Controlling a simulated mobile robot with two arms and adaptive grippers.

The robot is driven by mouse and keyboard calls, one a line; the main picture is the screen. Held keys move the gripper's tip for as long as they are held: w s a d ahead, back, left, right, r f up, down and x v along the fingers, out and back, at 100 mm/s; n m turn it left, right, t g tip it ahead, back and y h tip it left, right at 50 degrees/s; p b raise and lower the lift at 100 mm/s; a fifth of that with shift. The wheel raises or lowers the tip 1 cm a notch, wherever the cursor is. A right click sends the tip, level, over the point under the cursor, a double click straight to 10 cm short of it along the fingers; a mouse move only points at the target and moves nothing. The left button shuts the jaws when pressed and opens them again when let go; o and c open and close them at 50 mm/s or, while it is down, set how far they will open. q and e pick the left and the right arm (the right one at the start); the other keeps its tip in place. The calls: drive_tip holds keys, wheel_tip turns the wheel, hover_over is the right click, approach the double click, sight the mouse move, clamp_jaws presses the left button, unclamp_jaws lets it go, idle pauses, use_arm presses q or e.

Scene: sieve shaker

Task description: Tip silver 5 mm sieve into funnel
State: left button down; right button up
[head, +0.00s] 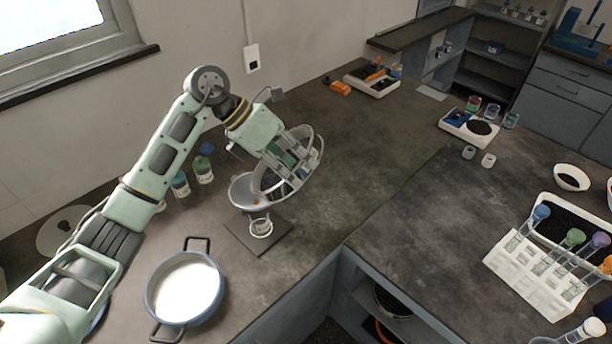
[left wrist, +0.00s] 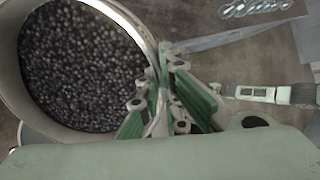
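The silver sieve (head: 314,167) is held tilted over the back bench, its rim raised on the right. In the left wrist view the sieve (left wrist: 10,62) holds many dark round granules. My left gripper (head: 290,160) is shut on the sieve's rim; the fingers (left wrist: 163,105) clasp its wall in the wrist view. A grey metal funnel (head: 241,192) sits just below and left of the sieve, partly hidden by it. A small clear vessel (head: 262,228) stands under the funnel on a dark square plate (head: 262,243). My right gripper is not in view.
A blue-rimmed pan (head: 185,290) with white contents stands front left of the funnel. Capped bottles (head: 203,172) stand behind it near the wall. A white tube rack (head: 535,275) is on the right bench. The bench right of the sieve is clear.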

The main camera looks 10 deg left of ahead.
use_arm(q)
drive_tip(key=shift+a+r+h, duration=0.45)
drive_tip(key=shift+a+h, duration=0.35)
drive_tip(key=a+h+b, duration=0.1)
drive_tip(key=a+b, duration=0.1)
drive_tip(key=a+r+h+b, duration=0.1)
drive_tip(key=a+h+b, duration=0.1)
drive_tip(key=b, duration=0.1)
drive_tip(key=shift+a+r+h, duration=0.15)
drive_tip(key=shift+h, duration=0.15)
drive_tip(key=a+h+b, duration=0.8)
drive_tip(key=a+b, duration=0.3)
drive_tip(key=b, duration=0.4)
drive_tip(key=shift+a, duration=0.15)
drive_tip(key=shift+d+r+y+p, duration=0.2)
drive_tip(key=shift+d+y+p, duration=0.4)
drive_tip(key=shift+d, duration=0.35)
drive_tip(key=shift+d+r+y+p, duration=0.25)
drive_tip(key=shift+d+y+p, duration=0.35)
drive_tip(key=shift+d, duration=0.35)
drive_tip(key=shift+d+r+y+p, duration=0.2)
drive_tip(key=shift+d+y+p, duration=0.3)
drive_tip(key=shift+d+y, duration=0.35)
